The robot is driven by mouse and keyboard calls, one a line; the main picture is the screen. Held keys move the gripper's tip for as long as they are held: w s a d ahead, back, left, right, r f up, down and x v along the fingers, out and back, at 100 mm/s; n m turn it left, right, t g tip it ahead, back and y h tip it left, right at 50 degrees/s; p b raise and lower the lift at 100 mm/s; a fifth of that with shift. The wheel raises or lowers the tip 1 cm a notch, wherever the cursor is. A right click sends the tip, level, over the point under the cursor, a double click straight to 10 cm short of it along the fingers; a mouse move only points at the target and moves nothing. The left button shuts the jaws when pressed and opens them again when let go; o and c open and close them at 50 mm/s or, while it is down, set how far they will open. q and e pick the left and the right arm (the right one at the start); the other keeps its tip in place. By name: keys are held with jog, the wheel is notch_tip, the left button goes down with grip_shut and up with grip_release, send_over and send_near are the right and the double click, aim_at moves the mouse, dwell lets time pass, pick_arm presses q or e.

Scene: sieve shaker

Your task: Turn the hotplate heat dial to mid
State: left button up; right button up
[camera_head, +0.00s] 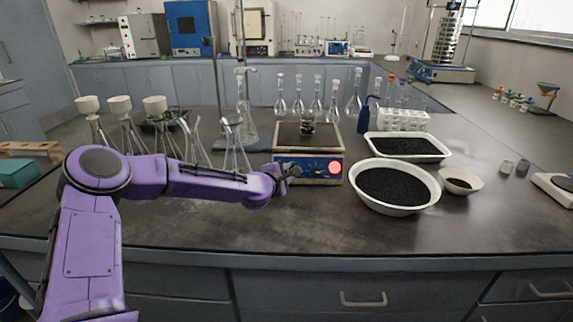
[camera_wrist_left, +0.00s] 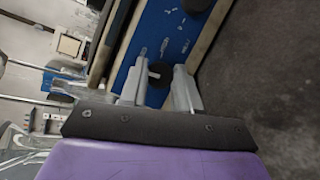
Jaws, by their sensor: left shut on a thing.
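The hotplate (camera_head: 312,140) stands on the bench with a dark top plate and a blue front panel (camera_wrist_left: 150,40). My left gripper (camera_head: 294,171) is at the left part of this panel, and its fingers hide what lies behind them in the head view. In the left wrist view, the gripper (camera_wrist_left: 160,90) has its two fingers closed on either side of a black dial (camera_wrist_left: 157,92) with a pale mark. A second dark round knob (camera_wrist_left: 195,4) shows at the top edge of that view. My right gripper is out of view.
A small dark object (camera_head: 308,125) stands on the hotplate. A white bowl of black grains (camera_head: 433,194) is close on the right, with a tray (camera_head: 443,156) behind it. Glass flasks (camera_head: 235,160) stand behind my left arm. The front bench strip is clear.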

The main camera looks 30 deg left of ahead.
pick_arm(q)
jog(key=m+p, duration=0.1)
jog(key=m+g+p, duration=0.1)
jog(key=p, duration=0.1)
jog(key=m+p, duration=0.1)
jog(key=m, duration=0.1)
jog(key=shift+r+g+h, duration=0.25)
jog(key=shift+g+h, duration=0.05)
jog(key=shift+f+m+g+p, duration=0.2)
jog(key=shift+m+g+p, duration=0.2)
jog(key=shift+m+p, duration=0.8)
jog(key=o, duration=1)
jog(key=shift+o, duration=0.2)
